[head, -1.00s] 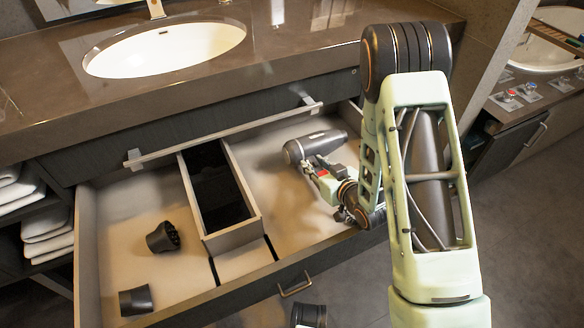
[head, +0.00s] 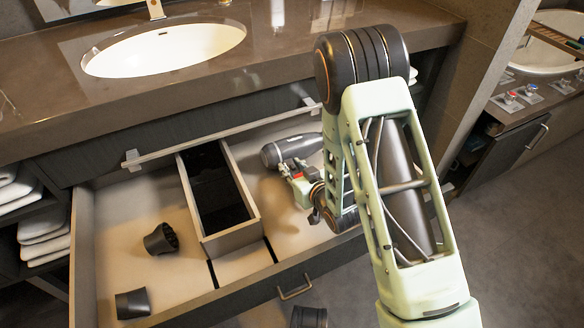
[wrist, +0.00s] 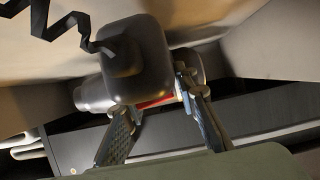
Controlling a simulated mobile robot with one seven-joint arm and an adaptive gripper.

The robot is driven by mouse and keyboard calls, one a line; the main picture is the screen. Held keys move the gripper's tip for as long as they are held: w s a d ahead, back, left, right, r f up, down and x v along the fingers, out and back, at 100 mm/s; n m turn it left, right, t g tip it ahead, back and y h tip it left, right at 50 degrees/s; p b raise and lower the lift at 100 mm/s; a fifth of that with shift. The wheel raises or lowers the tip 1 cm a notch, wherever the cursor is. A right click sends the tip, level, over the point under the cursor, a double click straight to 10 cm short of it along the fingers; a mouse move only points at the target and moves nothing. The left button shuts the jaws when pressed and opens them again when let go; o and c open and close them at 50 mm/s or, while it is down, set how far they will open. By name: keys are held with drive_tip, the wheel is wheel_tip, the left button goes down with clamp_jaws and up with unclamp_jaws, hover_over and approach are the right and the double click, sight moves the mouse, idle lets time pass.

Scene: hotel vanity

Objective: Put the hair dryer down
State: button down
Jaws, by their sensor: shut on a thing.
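The hair dryer (head: 290,149) is dark grey, with a thick barrel. It is in or just over the right part of the open drawer (head: 108,240), right of the dark divider box. My gripper (head: 298,178) is shut on it from the near side. In the wrist view the hair dryer (wrist: 139,66) fills the upper middle, between the two fingers of my gripper (wrist: 160,102). A black zigzag cord (wrist: 44,22) runs off to the upper left. I cannot tell whether the dryer touches the drawer floor.
The divider box (head: 252,196) stands mid-drawer. Two dark nozzle attachments (head: 161,239) (head: 132,304) lie in the left part. The countertop with a sink (head: 165,50) overhangs the drawer's back. A dark cylindrical object (head: 309,317) is below the drawer front. Drawer floor right of the box looks clear.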

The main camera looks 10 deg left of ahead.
drive_tip(key=shift+f+b, duration=0.5)
drive_tip(key=shift+b, duration=0.15)
drive_tip(key=c, duration=1.5)
unclamp_jaws()
drive_tip(key=shift+c, duration=0.2)
drive_tip(key=shift+r+p, duration=0.35)
drive_tip(key=shift+p, duration=0.15)
drive_tip(key=p+v, duration=0.1)
drive_tip(key=v, duration=0.6)
drive_tip(key=shift+s+d+r+p, duration=0.15)
drive_tip(key=shift+s+r+p, duration=0.05)
drive_tip(key=shift+r+p, duration=0.2)
drive_tip(key=shift+w, duration=0.1)
